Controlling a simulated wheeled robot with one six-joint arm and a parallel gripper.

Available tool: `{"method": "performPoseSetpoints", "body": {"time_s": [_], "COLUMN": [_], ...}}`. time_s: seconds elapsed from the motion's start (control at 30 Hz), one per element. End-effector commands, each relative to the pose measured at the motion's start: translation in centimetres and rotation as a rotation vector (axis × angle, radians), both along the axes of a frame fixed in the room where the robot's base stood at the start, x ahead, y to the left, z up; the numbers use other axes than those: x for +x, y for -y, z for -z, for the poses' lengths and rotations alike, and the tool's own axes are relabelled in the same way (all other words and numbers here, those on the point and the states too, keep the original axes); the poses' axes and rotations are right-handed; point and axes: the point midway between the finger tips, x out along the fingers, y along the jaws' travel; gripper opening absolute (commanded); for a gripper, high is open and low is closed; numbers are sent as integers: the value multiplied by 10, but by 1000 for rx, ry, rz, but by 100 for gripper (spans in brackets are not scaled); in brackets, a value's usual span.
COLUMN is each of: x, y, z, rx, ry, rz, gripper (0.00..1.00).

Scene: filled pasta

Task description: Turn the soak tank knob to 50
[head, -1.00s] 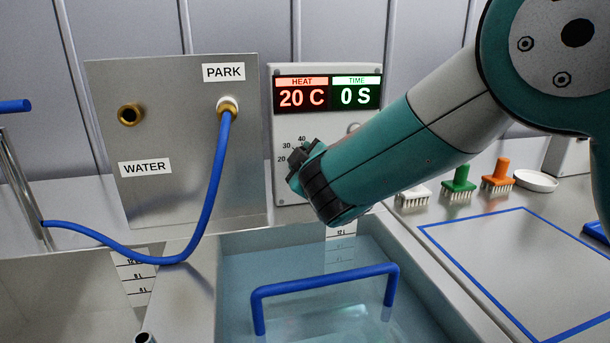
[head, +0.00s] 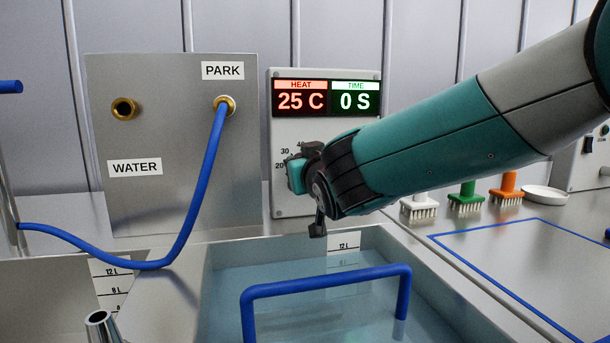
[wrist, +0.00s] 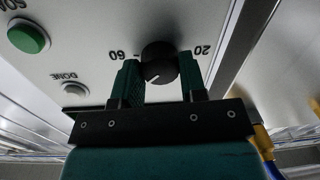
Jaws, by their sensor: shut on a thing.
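The heat knob (wrist: 160,62) is round and black with a white pointer mark, on the grey control panel (head: 284,209) behind the soak tank. My gripper (wrist: 158,66) is shut on the knob, one teal finger on each side. In the wrist view the panel is upside down, with 60 left of the knob and 20 right. In the head view my gripper (head: 310,180) hides the knob; only 20, 30 and 40 of its scale show. The HEAT display (head: 300,102) reads 25 C and the TIME display (head: 355,101) reads 0 S.
The soak tank (head: 215,262) holds water and a blue handle (head: 325,279). A blue hose (head: 210,185) runs to the PARK fitting at left. Several brushes stand right of the tank. The wrist view shows a green button (wrist: 28,37) and a DONE button (wrist: 75,89).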

Motion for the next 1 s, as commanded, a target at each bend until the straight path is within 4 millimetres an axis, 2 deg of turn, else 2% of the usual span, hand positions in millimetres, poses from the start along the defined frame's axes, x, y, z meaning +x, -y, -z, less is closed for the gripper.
{"method": "performPoseSetpoints", "body": {"time_s": [0.6, 0.63, 0.7, 0.73, 1.0], "x": [0, 0, 0, 0, -1], "y": [0, 0, 0, 0, 0], "z": [3, 3, 2, 2, 1], "rx": [34, 34, 35, 35, 36], "ry": [-17, -17, -16, -15, -12], "rz": [1, 1, 1, 1, 0], "gripper": [15, 46, 62, 64, 64]}}
